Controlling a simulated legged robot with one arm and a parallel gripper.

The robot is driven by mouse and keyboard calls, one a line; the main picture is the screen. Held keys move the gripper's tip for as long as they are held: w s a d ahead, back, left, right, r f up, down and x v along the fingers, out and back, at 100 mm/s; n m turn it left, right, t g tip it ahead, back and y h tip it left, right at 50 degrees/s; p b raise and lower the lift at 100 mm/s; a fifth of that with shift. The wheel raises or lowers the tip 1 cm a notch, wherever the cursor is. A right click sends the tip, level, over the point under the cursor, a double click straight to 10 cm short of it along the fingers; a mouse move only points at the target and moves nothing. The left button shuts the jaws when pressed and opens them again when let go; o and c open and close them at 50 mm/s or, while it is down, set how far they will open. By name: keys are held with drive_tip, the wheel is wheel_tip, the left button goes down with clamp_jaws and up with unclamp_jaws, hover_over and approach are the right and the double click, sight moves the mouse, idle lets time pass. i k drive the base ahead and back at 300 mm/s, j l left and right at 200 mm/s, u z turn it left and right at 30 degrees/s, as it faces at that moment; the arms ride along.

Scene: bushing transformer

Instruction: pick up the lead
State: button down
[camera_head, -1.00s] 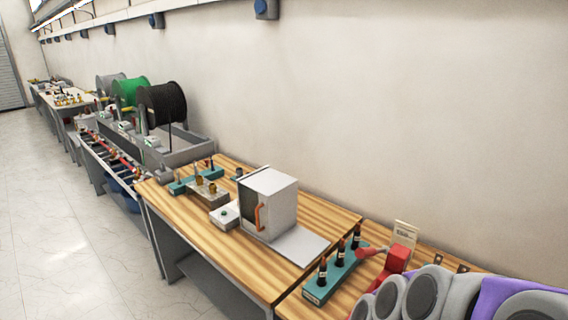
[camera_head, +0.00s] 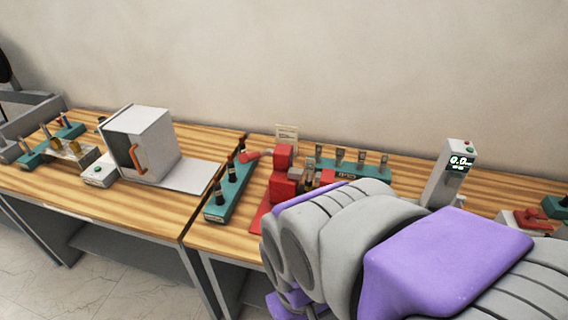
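I cannot tell for sure which object is the lead. A teal rack (camera_head: 230,196) on the right-hand bench holds several upright black parts with dark tips. Another teal rack (camera_head: 372,172) behind my arm holds several small grey metal pieces standing upright. A red device (camera_head: 283,180) with a red handle stands between these racks, partly hidden by my arm. My grey and purple arm fills the lower right of the view and covers part of the bench. My gripper's fingers do not show.
A white box (camera_head: 153,146) with an orange handle stands on the left bench (camera_head: 95,200). A small sign (camera_head: 287,135) stands near the wall. Floor is open at lower left.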

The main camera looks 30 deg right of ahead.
sight(308, 183)
drive_tip(key=u, duration=2.3)
drive_tip(key=k+l, duration=0.15)
drive_tip(key=k+l+z, duration=0.2)
drive_tip(key=z, duration=0.2)
drive_tip(key=k+l+z, duration=0.15)
drive_tip(key=l+z, duration=0.25)
